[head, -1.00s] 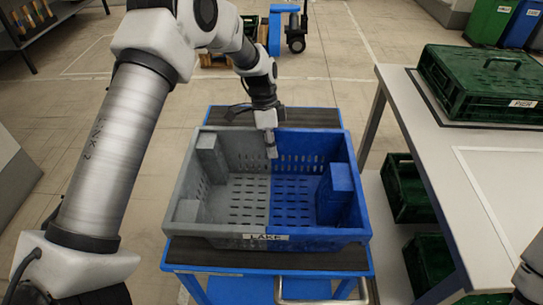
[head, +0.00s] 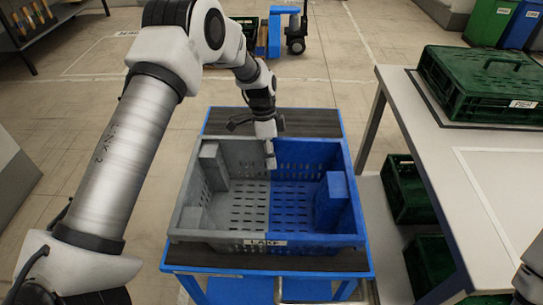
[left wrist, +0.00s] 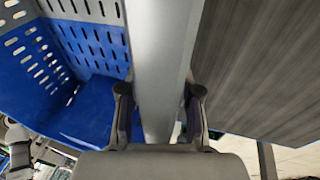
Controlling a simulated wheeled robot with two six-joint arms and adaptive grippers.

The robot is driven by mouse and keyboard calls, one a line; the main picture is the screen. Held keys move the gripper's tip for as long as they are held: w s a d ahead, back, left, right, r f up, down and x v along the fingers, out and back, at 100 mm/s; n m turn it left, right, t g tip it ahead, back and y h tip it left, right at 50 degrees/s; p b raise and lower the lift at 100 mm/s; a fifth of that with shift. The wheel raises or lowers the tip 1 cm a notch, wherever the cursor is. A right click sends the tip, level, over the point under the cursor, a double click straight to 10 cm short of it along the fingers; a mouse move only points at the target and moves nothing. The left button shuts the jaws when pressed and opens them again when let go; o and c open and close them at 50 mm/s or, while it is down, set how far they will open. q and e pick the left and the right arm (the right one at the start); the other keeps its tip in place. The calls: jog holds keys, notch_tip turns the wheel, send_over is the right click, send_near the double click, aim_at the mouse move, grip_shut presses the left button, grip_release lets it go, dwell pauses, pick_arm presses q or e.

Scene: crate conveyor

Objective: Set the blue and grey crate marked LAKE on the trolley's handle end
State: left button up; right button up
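The half grey, half blue crate marked LAKE (head: 265,243) is over the trolley's dark deck, open side up, with its label on the near wall. I cannot tell whether its base fully touches the deck. The trolley (head: 262,262) has a blue frame and a metal handle bar (head: 320,300) at its near end. My left gripper (head: 270,155) is at the middle of the crate's far wall. In the left wrist view its fingers (left wrist: 159,95) lie on either side of the grey wall and look closed on it. My right gripper is not in view.
A white table (head: 500,190) stands close at right, with a lidded green crate (head: 485,85) on top and green crates (head: 408,190) below. Bare deck shows beyond the crate's far wall. Behind are a blue wheeled device (head: 285,30) and bins (head: 490,20).

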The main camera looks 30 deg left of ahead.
pick_arm(q)
jog(key=shift+r, duration=0.1)
jog(key=p+v, duration=0.1)
jog(key=v, duration=1.1)
jog(key=shift+r, duration=0.15)
